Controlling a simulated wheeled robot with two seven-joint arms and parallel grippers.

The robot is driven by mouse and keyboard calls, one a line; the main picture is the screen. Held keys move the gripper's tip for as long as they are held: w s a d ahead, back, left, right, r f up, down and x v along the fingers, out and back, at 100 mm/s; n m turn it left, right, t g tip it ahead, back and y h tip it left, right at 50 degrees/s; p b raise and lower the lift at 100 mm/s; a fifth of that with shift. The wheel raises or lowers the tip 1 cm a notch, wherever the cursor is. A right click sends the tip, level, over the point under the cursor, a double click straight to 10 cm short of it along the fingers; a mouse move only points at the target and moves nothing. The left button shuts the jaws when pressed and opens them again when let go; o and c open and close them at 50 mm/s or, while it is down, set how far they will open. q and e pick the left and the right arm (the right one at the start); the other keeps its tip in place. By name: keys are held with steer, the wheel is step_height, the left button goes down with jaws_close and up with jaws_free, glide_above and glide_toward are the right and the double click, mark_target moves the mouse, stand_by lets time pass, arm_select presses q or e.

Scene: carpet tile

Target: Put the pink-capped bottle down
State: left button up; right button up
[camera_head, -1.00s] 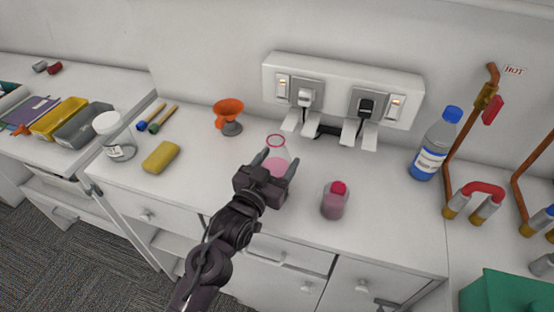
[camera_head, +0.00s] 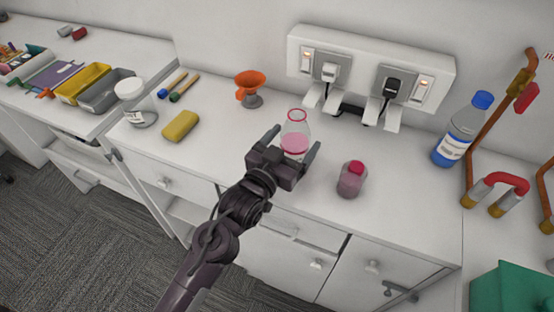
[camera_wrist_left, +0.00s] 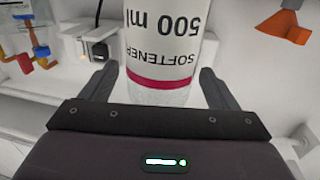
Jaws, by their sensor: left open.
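My left gripper (camera_head: 291,148) is open over the counter. Its fingers lie either side of a clear container (camera_head: 297,128) with a pink ring at the top and pink lower down, which stands upright on the counter. In the left wrist view, between the open fingers (camera_wrist_left: 157,85), a clear bottle (camera_wrist_left: 165,40) shows a white "SOFTENER 500 ml" label, upside down, and a pink band. Gaps show on both sides of it. A small pinkish bottle with a pink-red cap (camera_head: 351,180) stands upright to the right, apart from the gripper. My right gripper is not in view.
An orange funnel (camera_head: 250,84) and a yellow sponge (camera_head: 181,126) lie to the left, with a white-lidded jar (camera_head: 136,104). A socket panel (camera_head: 363,68) is behind. A blue-capped bottle (camera_head: 461,131) and copper pipes (camera_head: 481,140) are at the right.

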arm_select(q)
steer(key=b+v, duration=0.2)
steer(key=v, duration=0.8)
